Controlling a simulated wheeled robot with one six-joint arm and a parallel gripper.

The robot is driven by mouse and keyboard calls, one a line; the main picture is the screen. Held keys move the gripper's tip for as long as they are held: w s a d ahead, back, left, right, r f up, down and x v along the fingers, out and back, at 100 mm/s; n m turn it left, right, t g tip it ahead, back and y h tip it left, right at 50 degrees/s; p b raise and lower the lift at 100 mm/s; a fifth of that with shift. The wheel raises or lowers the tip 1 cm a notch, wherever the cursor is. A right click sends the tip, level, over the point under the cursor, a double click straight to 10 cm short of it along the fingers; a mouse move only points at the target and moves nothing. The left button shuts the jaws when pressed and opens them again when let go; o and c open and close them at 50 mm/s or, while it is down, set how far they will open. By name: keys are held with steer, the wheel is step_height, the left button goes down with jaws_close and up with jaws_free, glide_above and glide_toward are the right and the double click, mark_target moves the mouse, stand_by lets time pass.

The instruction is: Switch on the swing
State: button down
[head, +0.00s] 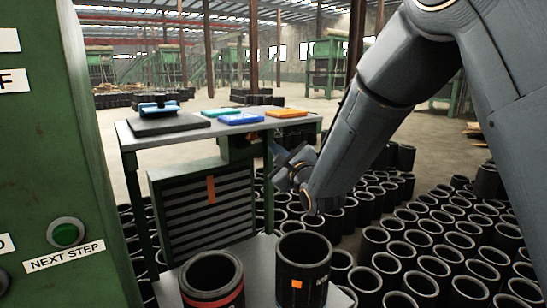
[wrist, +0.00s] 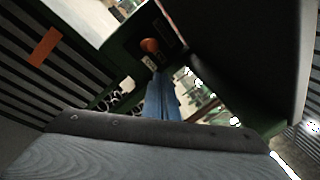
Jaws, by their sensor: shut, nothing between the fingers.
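An orange-red knob (wrist: 149,46) sits on a dark green panel (wrist: 125,48) in the wrist view, with small pale labels below it that are too small to read. It seems to be the switch; I cannot tell its setting. My gripper (wrist: 158,76) shows as blue-grey fingers, shut and empty, pointing up toward the knob and just below it in the picture. I cannot tell whether it touches.
The grey worktable (head: 190,130) bears blue, green and orange flat pieces. A slatted green cabinet (head: 205,200) stands below. Two black sleeves (head: 300,270) stand in front. Many sleeves (head: 430,235) cover the floor at right. A green panel with a NEXT STEP button (head: 66,232) stands at left.

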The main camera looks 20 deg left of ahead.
steer(key=shift+s+d+r+b, duration=0.25)
steer(key=shift+s+d+r, duration=0.35)
steer(key=shift+s, duration=0.2)
steer(key=shift+s+d+r+b, duration=0.2)
steer(key=shift+s+d+r, duration=0.3)
steer(key=shift+s+r, duration=0.25)
steer(key=shift+f, duration=0.15)
steer(key=s+d+f+n+g+h, duration=0.3)
steer(key=d+f+n+h, duration=0.15)
steer(key=d+f, duration=0.5)
steer(key=s+d+f+n+g+h, duration=0.25)
steer(key=d+f+n+h, duration=0.35)
steer(key=d, duration=0.6)
steer(key=s+d+f+n+g, duration=0.4)
steer(key=s+d, duration=0.3)
steer(key=s, duration=0.4)
steer(key=s+d+f+n+g, duration=0.5)
steer(key=s+d+f+n, duration=0.1)
steer(key=s, duration=0.6)
steer(key=shift+s+d+f+h, duration=0.15)
steer(key=shift+d+f+h, duration=0.15)
steer(key=shift+d, duration=0.5)
